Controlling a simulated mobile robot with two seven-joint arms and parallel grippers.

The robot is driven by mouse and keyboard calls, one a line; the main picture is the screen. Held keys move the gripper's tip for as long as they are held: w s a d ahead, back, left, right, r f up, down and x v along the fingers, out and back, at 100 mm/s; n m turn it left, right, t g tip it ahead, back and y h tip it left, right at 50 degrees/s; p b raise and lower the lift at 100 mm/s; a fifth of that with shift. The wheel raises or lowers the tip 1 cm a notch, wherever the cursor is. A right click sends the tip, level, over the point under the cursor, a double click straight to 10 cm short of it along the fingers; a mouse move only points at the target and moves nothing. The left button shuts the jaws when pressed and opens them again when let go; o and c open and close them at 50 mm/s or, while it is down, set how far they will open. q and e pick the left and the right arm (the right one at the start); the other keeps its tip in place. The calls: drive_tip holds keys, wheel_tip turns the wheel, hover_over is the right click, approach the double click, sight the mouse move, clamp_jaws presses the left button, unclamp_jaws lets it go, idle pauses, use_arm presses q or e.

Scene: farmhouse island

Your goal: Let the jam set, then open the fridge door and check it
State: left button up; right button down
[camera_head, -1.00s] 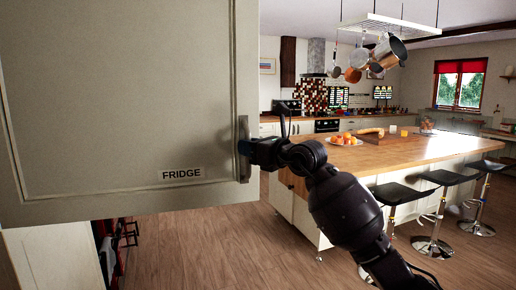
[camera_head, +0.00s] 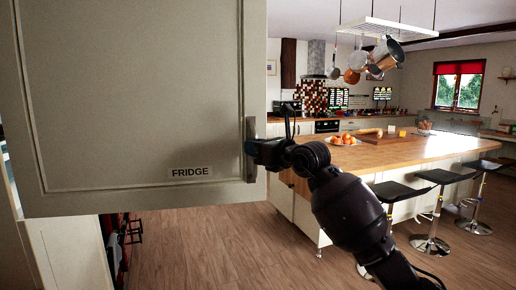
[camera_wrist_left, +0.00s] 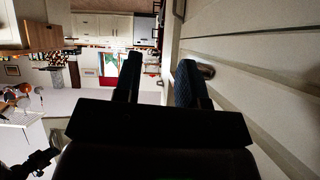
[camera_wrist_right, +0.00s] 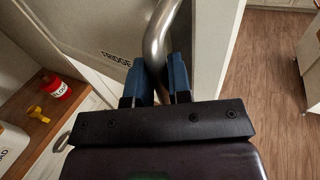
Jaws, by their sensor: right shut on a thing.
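The grey-green fridge door (camera_head: 120,100), labelled FRIDGE, fills the left of the head view; how far it stands open I cannot tell. Its upright metal handle (camera_head: 251,150) is at the door's right edge. My right gripper (camera_head: 256,149) is at the handle; in the right wrist view my right gripper (camera_wrist_right: 158,82) is shut on the curved metal handle (camera_wrist_right: 158,38). My left gripper (camera_wrist_left: 159,75) is open and empty beside a pale panelled surface (camera_wrist_left: 255,60). I cannot identify any jam; a red container (camera_wrist_right: 58,88) with an unreadable label stands on a wooden counter.
The wooden-topped island (camera_head: 400,150) stands to the right, with fruit (camera_head: 346,138) on it and black stools (camera_head: 435,200) beside it. Pots (camera_head: 385,55) hang above. The wooden floor (camera_head: 230,245) between door and island is clear. A yellow item (camera_wrist_right: 39,114) lies near the red container.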

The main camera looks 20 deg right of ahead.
drive_tip(key=shift+a, duration=0.15)
drive_tip(key=c, duration=1.4)
unclamp_jaws()
drive_tip(key=shift+c, duration=0.2)
drive_tip(key=o, duration=0.4)
drive_tip(key=shift+a, duration=0.2)
drive_tip(key=shift+c, duration=0.2)
drive_tip(key=shift+d, duration=0.15)
drive_tip(key=v, duration=1.1)
drive_tip(key=shift+b, duration=0.3)
drive_tip(key=shift+w, duration=0.15)
